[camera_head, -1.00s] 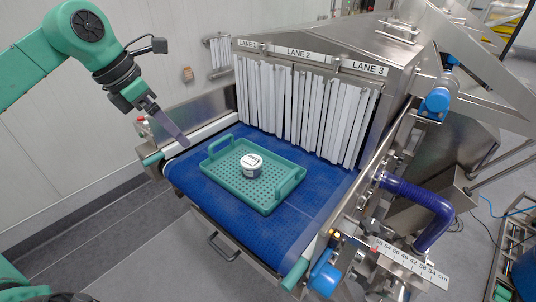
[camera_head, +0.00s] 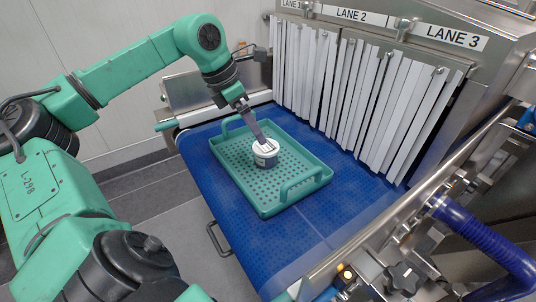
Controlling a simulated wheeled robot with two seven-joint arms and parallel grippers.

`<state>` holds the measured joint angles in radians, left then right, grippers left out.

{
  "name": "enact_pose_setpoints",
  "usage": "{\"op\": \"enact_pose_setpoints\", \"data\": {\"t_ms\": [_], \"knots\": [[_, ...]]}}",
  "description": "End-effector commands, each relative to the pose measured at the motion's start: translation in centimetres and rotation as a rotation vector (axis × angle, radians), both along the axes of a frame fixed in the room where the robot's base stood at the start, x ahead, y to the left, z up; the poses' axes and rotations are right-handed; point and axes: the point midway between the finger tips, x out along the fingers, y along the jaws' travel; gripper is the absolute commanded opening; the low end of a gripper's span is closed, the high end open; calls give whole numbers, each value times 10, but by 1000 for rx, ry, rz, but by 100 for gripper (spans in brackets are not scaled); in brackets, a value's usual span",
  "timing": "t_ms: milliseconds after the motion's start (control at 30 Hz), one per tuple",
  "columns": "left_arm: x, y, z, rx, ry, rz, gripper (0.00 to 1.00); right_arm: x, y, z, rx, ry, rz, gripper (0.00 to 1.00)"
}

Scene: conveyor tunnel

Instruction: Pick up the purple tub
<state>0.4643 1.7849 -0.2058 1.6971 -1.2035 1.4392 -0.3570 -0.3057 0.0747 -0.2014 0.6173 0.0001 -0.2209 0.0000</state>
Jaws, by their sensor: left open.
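The purple tub (camera_head: 265,160) is a small round cup with a white lid and a dark purplish side. It stands upright in a green perforated tray (camera_head: 294,191) on the blue conveyor belt. My left gripper (camera_head: 263,143) reaches in from the upper left, pointing down, with its finger ends at the tub's lid. It is open, and its fingers hide part of the lid. I cannot tell whether they touch the tub. My right gripper is not in view.
The tray has raised handles at its ends. The blue belt (camera_head: 315,225) is bare around it. White strip curtains (camera_head: 345,90) hang behind the tray under the lane signs.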

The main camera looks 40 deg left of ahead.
Motion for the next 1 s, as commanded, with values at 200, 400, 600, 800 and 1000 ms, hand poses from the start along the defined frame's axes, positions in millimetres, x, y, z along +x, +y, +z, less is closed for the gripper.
{"op": "enact_pose_setpoints", "data": {"t_ms": [200,400,600,800,1000], "knots": [[13,-7,-34,-2,2,0,100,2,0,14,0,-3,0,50],[24,-17,-62,-6,3,-3,100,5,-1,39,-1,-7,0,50],[31,-18,-84,-1,-1,1,100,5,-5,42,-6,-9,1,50],[31,-17,-84,0,0,1,69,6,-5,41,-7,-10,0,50],[31,-17,-83,0,-1,1,25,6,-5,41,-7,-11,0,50]]}}
